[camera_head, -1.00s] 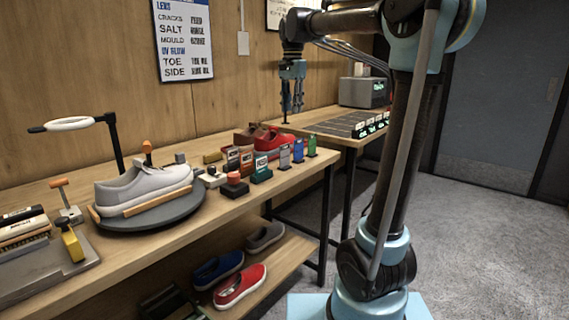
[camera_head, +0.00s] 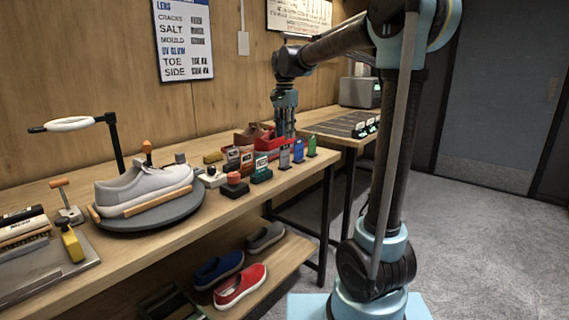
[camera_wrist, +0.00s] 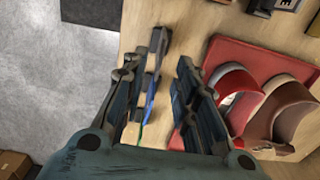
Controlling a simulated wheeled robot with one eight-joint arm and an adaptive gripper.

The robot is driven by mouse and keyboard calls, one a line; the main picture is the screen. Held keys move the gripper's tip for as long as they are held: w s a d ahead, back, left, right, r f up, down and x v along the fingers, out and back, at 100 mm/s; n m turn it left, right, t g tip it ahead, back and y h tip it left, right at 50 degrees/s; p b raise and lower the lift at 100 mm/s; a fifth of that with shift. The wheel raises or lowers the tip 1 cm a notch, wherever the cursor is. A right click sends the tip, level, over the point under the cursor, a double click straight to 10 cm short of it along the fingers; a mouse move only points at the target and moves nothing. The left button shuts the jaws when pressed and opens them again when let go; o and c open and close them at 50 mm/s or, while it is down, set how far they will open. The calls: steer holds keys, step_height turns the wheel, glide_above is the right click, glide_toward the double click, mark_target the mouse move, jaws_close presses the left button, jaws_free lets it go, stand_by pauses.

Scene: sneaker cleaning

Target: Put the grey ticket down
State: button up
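The grey ticket (camera_head: 284,157) stands upright in its holder in the row near the bench's front edge, left of the blue ticket (camera_head: 298,150) and the green ticket (camera_head: 311,146). My gripper (camera_head: 285,133) points down just behind and above the grey ticket. In the wrist view, my gripper (camera_wrist: 158,78) has its fingers spread apart, with the row of tickets seen from above in the gap. The grey ticket (camera_wrist: 159,42) appears at the top of that row, apart from the fingers as far as I can tell. Nothing shows clamped between the fingers.
A red tray (camera_wrist: 222,49) with red and brown shoes lies close beside my gripper. Several other tickets and a red-topped pot (camera_head: 235,178) stand to the left. A grey shoe (camera_head: 145,186) sits on a round turntable (camera_head: 165,217). A second table (camera_head: 340,124) is at the back right.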

mark_target(285, 145)
steer(key=shift+w+f, duration=0.15)
steer(key=shift+f, duration=2.85)
jaws_close()
